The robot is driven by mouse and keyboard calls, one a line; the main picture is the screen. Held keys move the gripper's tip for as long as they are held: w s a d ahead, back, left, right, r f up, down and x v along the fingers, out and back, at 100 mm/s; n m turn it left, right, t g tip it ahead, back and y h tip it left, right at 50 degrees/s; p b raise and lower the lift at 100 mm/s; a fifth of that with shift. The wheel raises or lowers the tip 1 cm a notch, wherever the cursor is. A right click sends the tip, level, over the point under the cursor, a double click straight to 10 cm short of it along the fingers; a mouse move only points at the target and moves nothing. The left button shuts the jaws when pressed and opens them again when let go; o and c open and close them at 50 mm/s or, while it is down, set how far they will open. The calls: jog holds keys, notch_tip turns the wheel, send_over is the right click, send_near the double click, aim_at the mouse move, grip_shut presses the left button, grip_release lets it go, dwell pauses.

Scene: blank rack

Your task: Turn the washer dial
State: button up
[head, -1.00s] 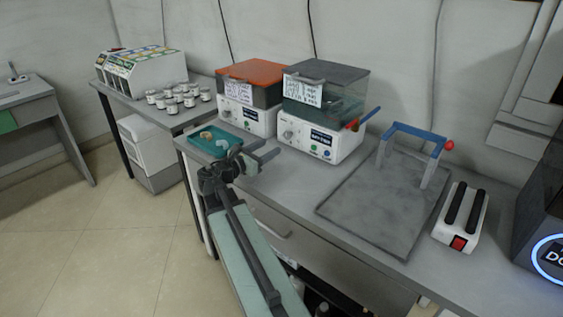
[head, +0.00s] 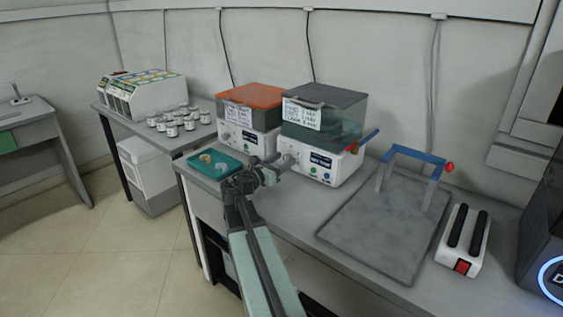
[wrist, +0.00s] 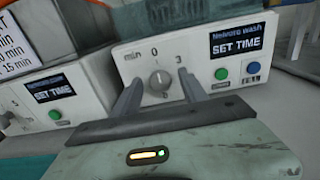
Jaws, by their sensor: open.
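The washer with the dark grey lid (head: 322,94) stands on the bench, its white front towards me. In the wrist view, its round grey dial (wrist: 159,80) sits below the 0 mark, beside a display reading SET TIME (wrist: 238,46). My gripper (head: 281,164) is open in front of this washer. In the wrist view its fingers (wrist: 158,77) stand on the left and right of the dial, with gaps visible on both sides. I cannot tell how far the fingertips are from the panel. In the head view the gripper mostly hides the dial.
An orange-lidded washer (head: 250,95) stands close on the left. A teal tray (head: 203,165) lies near the bench's left end. A red-tipped blue handle (head: 362,141) sticks out on the right. A grey slab with a blue-topped frame (head: 375,235) lies further right.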

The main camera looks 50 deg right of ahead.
jog(key=shift+a, duration=0.1)
grip_shut()
jog(key=shift+m, duration=0.3)
jog(key=m, duration=1.1)
jog(key=shift+s, duration=0.1)
dwell(0.5)
grip_release()
